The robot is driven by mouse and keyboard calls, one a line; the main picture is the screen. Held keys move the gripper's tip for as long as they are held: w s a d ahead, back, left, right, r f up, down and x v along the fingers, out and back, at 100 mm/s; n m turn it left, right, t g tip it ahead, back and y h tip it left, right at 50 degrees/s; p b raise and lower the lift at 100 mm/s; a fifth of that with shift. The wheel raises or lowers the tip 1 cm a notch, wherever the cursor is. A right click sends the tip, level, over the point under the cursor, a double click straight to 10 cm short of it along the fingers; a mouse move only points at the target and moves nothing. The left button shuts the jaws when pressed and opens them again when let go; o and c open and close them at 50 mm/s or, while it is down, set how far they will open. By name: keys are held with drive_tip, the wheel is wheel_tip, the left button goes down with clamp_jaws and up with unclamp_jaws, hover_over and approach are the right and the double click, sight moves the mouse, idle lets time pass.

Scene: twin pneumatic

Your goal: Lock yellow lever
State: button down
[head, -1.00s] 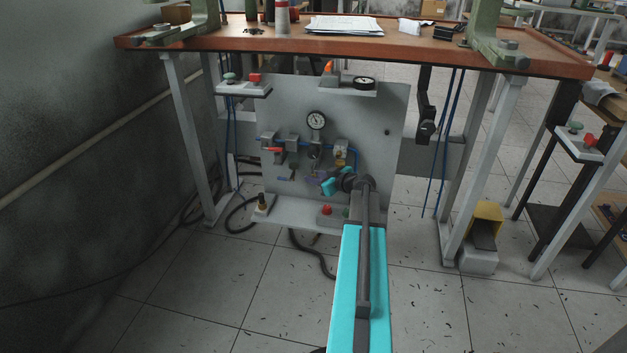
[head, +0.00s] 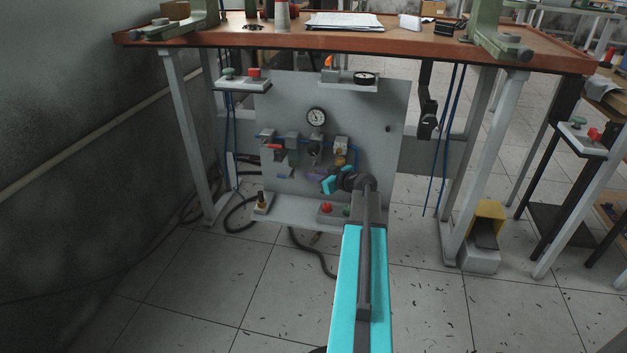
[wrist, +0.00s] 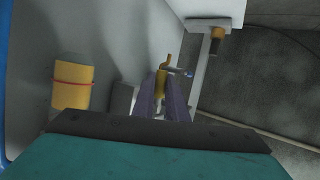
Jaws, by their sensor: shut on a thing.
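The yellow lever (wrist: 162,80) stands between the purple fingers of my gripper (wrist: 163,100) in the wrist view, and the fingers are shut on it. Its upper end sticks out past the fingertips, with a small blue-grey part beside it. In the head view, my gripper (head: 315,174) is at the lower middle of the grey panel (head: 375,100), below the row of pneumatic parts. There my cyan wrist and the fingers are in front of the lever, and I cannot make it out clearly.
A yellow cylinder with a red band (wrist: 72,86) is left of my fingers in the wrist view. A pressure gauge (head: 316,117) and a red lever (head: 275,146) are on the panel. The workbench top (head: 350,52) overhangs the panel.

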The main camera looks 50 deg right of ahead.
drive_tip(key=shift+w+f+m+t+b, duration=0.25)
drive_tip(key=shift+t+b, duration=0.35)
drive_tip(key=shift+b, duration=1.5)
drive_tip(key=shift+s+a+r+b, duration=0.1)
drive_tip(key=shift+r+b, duration=0.15)
drive_tip(key=shift+b, duration=0.15)
drive_tip(key=c, duration=2)
unclamp_jaws()
drive_tip(key=shift+c, duration=0.2)
drive_tip(key=shift+s, duration=0.1)
drive_tip(key=p+v, duration=0.4)
drive_tip(key=v, duration=0.9)
drive_tip(key=shift+s, duration=0.35)
drive_tip(key=shift+w+p, duration=0.1)
drive_tip(key=shift+p, duration=0.2)
